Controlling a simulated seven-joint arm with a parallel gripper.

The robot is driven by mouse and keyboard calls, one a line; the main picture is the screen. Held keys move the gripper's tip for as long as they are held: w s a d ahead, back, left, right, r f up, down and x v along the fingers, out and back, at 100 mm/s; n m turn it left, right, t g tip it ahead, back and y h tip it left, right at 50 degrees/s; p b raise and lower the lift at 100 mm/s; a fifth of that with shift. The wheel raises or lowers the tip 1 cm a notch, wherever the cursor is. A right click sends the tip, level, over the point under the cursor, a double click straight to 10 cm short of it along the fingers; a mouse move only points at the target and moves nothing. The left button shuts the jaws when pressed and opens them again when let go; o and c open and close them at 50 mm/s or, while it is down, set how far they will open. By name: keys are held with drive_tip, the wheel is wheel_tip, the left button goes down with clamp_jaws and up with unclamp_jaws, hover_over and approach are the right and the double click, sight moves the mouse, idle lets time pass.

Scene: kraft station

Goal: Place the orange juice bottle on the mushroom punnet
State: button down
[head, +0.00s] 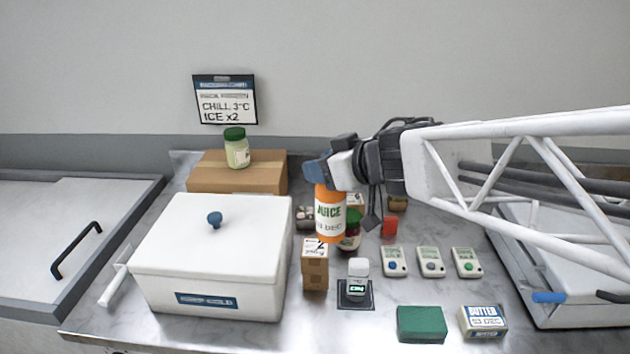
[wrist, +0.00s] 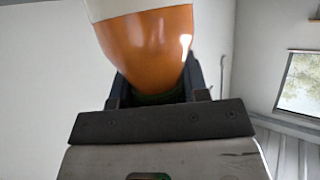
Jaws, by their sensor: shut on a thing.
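The orange juice bottle (head: 331,229) has an orange body and a white label reading JUICE. My gripper (head: 318,172) is shut on its top end, and the bottle hangs roughly upright. In the wrist view the orange body (wrist: 150,45) fills the space between the jaws, with a dark green part at the jaws. The mushroom punnet (head: 304,217) seems to be the small tray with brown and pale round items, just left of and behind the bottle. Its right side is hidden by the bottle. I cannot tell the height of the bottle above the counter.
A brown carton (head: 314,268) stands just below the bottle in the picture. A dark red jar with a green lid (head: 353,228) is at its right. A white cool box (head: 210,255) stands left. A small scale (head: 357,287), several timers and a green block (head: 421,323) lie to the front right.

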drive_tip(key=w+a+f+n+g, duration=0.1)
drive_tip(key=w+a, duration=0.2)
drive_tip(key=w, duration=0.8)
drive_tip(key=w+a+f+n+y, duration=0.1)
drive_tip(key=w+a, duration=0.3)
drive_tip(key=w, duration=0.7)
drive_tip(key=shift+w+f+g+y, duration=0.15)
drive_tip(key=shift+f+g+y, duration=0.15)
drive_tip(key=shift+g, duration=0.1)
wheel_tip(320, 180, down, 6)
drive_tip(key=shift+f, duration=0.15)
drive_tip(key=shift+f, duration=1.85)
drive_tip(key=c, duration=0.6)
unclamp_jaws()
drive_tip(key=shift+f, duration=0.15)
